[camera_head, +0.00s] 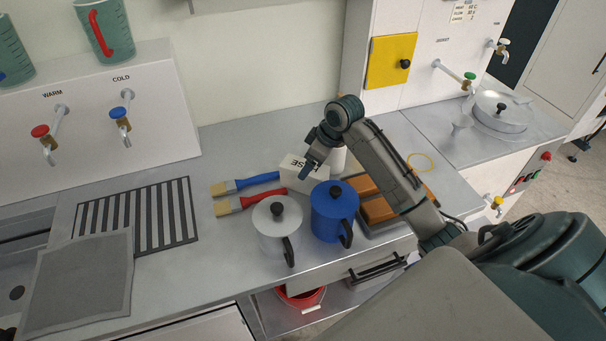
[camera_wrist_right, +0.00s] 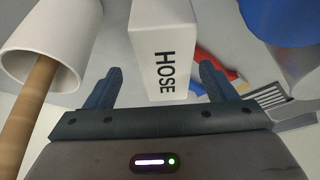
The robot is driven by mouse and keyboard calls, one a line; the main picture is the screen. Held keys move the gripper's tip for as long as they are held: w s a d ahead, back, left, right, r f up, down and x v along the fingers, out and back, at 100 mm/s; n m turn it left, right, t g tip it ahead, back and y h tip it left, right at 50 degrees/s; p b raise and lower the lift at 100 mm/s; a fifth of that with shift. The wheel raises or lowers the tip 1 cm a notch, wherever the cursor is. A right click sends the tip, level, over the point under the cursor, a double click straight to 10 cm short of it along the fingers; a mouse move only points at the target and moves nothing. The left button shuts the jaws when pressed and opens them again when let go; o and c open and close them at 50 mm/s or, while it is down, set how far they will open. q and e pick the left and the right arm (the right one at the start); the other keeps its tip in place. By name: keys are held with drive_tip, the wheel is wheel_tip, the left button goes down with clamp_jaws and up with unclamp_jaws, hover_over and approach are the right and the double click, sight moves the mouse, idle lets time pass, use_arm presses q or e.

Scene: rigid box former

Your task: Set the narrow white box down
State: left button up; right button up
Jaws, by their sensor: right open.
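The narrow white box (camera_head: 300,173), lettered HOSE, is on the grey counter behind the white and blue lidded pots in the head view. In the right wrist view the box (camera_wrist_right: 163,30) lies between and beyond the fingertips, with a gap on each side. My right gripper (camera_wrist_right: 158,85) is open and not closed on the box. In the head view this gripper (camera_head: 314,160) is right at the box, partly covering it. My left gripper is in neither view.
A blue pot (camera_head: 330,222) and a white pot (camera_head: 272,240) stand in front of the box. Two brushes (camera_head: 245,183) lie left of it. A white cylinder (camera_wrist_right: 45,45) with a wooden stick is close beside my right gripper. Brown blocks (camera_head: 378,210) lie right.

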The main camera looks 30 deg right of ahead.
drive_tip(key=shift+w+a+f, duration=0.1)
drive_tip(key=shift+a+f, duration=0.1)
drive_tip(key=shift+f, duration=0.4)
drive_tip(key=p+x, duration=0.1)
drive_tip(key=x, duration=0.1)
drive_tip(key=p+x, duration=0.1)
drive_tip(key=x, duration=0.1)
drive_tip(key=shift+a+f, duration=0.25)
drive_tip(key=shift+a, duration=0.05)
drive_tip(key=shift+w+f, duration=0.1)
drive_tip(key=shift+f, duration=0.25)
drive_tip(key=shift+f+p, duration=0.15)
drive_tip(key=shift+p, duration=0.2)
drive_tip(key=c, duration=1.2)
